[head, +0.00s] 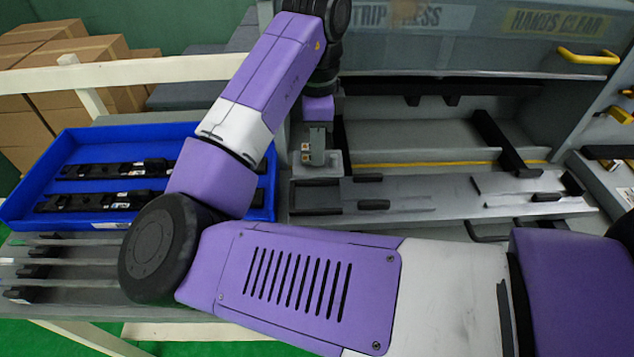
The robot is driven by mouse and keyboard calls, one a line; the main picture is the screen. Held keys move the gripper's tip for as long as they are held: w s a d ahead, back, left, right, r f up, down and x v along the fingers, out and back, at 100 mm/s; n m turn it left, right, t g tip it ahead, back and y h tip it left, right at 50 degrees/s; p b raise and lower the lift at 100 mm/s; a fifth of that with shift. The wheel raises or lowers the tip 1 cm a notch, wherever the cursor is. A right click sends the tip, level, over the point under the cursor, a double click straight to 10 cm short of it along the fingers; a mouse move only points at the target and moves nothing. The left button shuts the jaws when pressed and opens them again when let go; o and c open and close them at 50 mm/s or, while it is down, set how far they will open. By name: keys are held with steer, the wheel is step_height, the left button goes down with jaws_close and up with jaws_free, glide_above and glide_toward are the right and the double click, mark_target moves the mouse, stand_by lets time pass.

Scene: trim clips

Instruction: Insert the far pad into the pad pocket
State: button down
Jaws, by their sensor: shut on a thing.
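My gripper (316,158) points down at the left end of the press bed, seen small below my purple wrist. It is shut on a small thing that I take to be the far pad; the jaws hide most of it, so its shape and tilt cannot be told. A light grey block (325,172) is right below the gripper; whether they touch is unclear. A long grey metal fixture (450,196) with black blocks and raised edges lies to the right of the gripper. I cannot make out which recess is the pad pocket.
A blue tray (95,140) at left holds black strips (115,170). Several thin rails (60,262) lie in front of it. The grey press hood (450,40) with a yellow handle (588,56) stands behind the bed. My own arm covers much of the foreground.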

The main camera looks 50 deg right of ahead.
step_height(320, 180, down, 10)
steer(key=shift+f, duration=0.2)
stand_by(0.3)
steer(key=shift+f, duration=0.1)
steer(key=shift+f, duration=0.1)
steer(key=c, duration=1.3)
jaws_free()
steer(key=shift+o, duration=0.2)
step_height(320, 180, up, 12)
steer(key=shift+r, duration=0.25)
